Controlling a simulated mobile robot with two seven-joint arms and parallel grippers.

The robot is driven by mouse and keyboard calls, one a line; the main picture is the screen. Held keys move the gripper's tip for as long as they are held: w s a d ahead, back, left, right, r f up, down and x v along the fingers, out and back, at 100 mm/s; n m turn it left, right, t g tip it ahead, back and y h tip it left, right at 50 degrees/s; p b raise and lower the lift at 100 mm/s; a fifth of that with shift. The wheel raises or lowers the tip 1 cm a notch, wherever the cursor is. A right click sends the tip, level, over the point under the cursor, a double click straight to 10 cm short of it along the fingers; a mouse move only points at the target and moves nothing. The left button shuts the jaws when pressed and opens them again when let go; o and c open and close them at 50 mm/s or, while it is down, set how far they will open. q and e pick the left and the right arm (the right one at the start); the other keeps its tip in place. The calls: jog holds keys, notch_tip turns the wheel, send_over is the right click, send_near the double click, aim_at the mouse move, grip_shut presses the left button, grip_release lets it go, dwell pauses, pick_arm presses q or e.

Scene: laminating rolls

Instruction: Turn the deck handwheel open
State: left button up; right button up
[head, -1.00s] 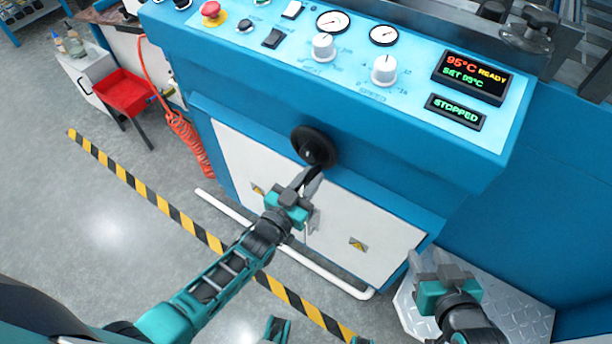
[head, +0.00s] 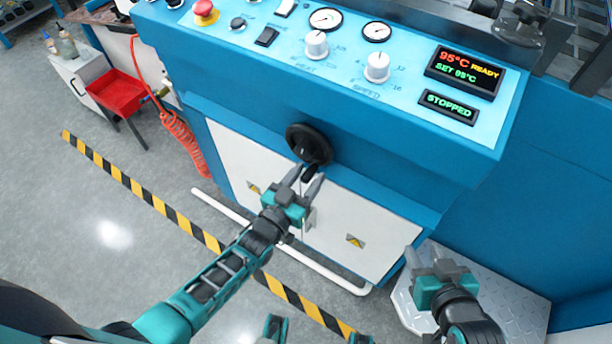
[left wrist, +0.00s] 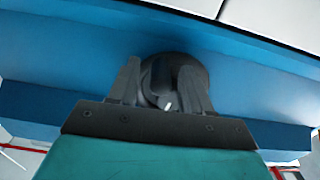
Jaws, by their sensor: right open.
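The black deck handwheel (head: 308,143) sits on the blue front of the machine, above the white panels. Its dark crank knob (head: 310,173) sticks out at the wheel's lower edge. My left gripper (head: 303,181) is open, with its fingertips at either side of the knob. In the left wrist view the knob (left wrist: 161,80) stands between the two fingers (left wrist: 162,88), with a gap visible at the left finger; the wheel (left wrist: 188,65) is partly hidden behind them. My right gripper (head: 436,257) is open and empty at the lower right, away from the wheel.
The control panel (head: 330,65) with knobs, gauges and a red stop button (head: 205,12) lies above the wheel. A white rail (head: 325,272) runs low in front of the machine. A metal step plate (head: 510,300) is at the right, a red tray (head: 117,92) at the left.

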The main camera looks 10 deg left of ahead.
jog(key=shift+r, duration=0.1)
pick_arm(q)
jog(key=shift+s, duration=0.15)
jog(key=p+v, duration=0.1)
jog(key=v, duration=1.1)
jog(key=shift+s, duration=0.3)
pick_arm(e)
jog(key=shift+s+d+r, duration=0.1)
jog(key=shift+d+r, duration=0.2)
pick_arm(q)
jog(key=shift+a+p, duration=0.1)
jog(key=shift+p, duration=0.2)
jog(key=s+a+r+g+y+p, duration=0.2)
jog(key=a+r+g+y+p, duration=0.1)
jog(key=a+r+g+y, duration=0.1)
jog(key=shift+s+a+r+n+g, duration=0.35)
jog(key=shift+r+g, duration=0.3)
jog(key=shift+g, duration=0.45)
pick_arm(e)
jog(key=shift+s+d+r+h, duration=0.1)
jog(key=shift+d+r+h, duration=0.1)
jog(key=shift+r, duration=0.35)
jog(key=shift+s+d+r+h, duration=0.1)
jog(key=shift+d+r, duration=0.1)
jog(key=shift+r, duration=0.3)
